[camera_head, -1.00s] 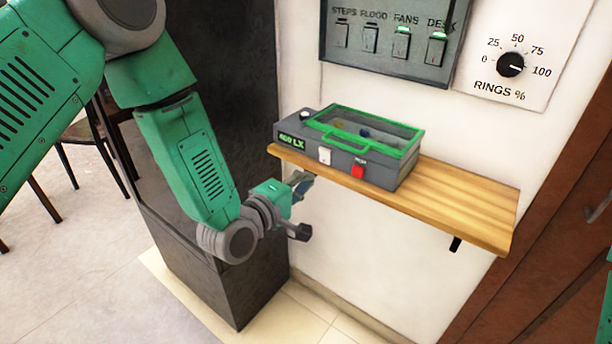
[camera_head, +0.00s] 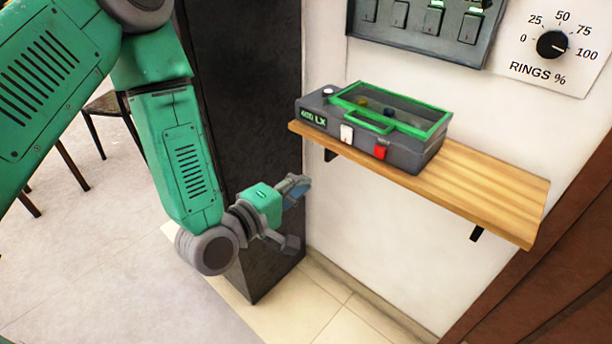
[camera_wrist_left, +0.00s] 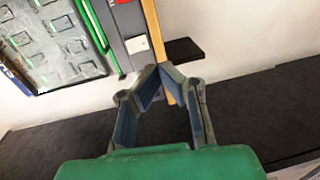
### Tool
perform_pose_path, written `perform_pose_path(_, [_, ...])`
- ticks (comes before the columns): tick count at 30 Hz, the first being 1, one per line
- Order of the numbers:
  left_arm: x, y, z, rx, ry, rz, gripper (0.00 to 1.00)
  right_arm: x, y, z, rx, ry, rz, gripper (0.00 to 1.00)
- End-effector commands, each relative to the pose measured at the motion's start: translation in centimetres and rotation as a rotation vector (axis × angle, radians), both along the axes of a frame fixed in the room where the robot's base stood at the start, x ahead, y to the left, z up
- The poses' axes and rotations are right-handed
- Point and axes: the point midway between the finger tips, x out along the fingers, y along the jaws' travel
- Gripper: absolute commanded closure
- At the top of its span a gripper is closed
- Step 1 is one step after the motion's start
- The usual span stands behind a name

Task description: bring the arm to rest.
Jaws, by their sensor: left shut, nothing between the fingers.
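My left arm comes in from the left in the head view. Its gripper (camera_head: 297,187) is below the left end of the wooden shelf, in front of the dark cabinet, and apart from both. In the left wrist view the gripper (camera_wrist_left: 160,76) shows its two fingers meeting at the tips, with nothing between them. My right gripper is not in view.
A grey box with a green-framed lid (camera_head: 375,125) stands on the wooden shelf (camera_head: 490,190). Above are a switch panel (camera_head: 420,28) and a rings dial (camera_head: 551,44) on the wall. A dark cabinet (camera_head: 245,90) stands behind my arm.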

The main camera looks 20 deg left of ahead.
Motion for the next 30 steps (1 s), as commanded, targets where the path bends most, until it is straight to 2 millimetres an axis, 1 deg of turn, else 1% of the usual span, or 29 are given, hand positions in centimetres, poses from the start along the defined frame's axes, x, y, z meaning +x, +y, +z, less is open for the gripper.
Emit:
perform_pose_path(5, [0.0,0.1,-0.2,0.006,0.004,-0.001,1.00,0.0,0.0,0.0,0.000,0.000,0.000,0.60])
perform_pose_path(7, [-0.5,0.1,-1.2,0.050,0.027,-0.009,1.00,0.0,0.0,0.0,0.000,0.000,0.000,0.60])
perform_pose_path(8, [-0.8,0.1,-2.0,0.086,0.047,-0.017,1.00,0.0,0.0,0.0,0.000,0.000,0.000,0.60])
perform_pose_path(11, [-2.9,0.5,-6.2,0.285,0.154,-0.068,1.00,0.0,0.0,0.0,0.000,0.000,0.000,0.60])
perform_pose_path(12, [-4.4,0.7,-8.4,0.392,0.213,-0.106,1.00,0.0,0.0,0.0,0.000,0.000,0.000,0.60])
perform_pose_path(14, [-7.0,1.5,-11.9,0.566,0.309,-0.182,1.00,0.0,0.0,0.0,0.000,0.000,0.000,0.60])
perform_pose_path(15, [-9.0,2.1,-14.1,0.680,0.375,-0.246,1.00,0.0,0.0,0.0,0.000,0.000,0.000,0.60])
perform_pose_path(17, [-12.3,3.3,-16.9,0.840,0.471,-0.353,1.00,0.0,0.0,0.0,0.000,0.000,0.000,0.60])
perform_pose_path(18, [-14.6,4.1,-18.4,0.935,0.529,-0.432,1.00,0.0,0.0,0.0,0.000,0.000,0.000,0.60])
perform_pose_path(19, [-16.2,4.8,-19.4,0.999,0.572,-0.493,1.00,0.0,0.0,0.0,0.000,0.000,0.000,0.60])
perform_pose_path(20, [-17.8,5.4,-20.2,1.056,0.609,-0.554,1.00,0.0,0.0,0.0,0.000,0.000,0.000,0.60])
perform_pose_path(21, [-19.9,6.2,-21.1,1.121,0.658,-0.633,1.00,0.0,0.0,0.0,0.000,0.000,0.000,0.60])
perform_pose_path(24, [-24.0,7.8,-22.4,1.234,0.748,-0.806,1.00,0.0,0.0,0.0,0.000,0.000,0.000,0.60])
perform_pose_path(27, [-26.6,8.9,-22.8,1.293,0.800,-0.923,1.00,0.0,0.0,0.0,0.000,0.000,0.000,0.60])
perform_pose_path(30, [-27.7,9.3,-22.9,1.312,0.822,-0.975,1.00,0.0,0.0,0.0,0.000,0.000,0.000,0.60])
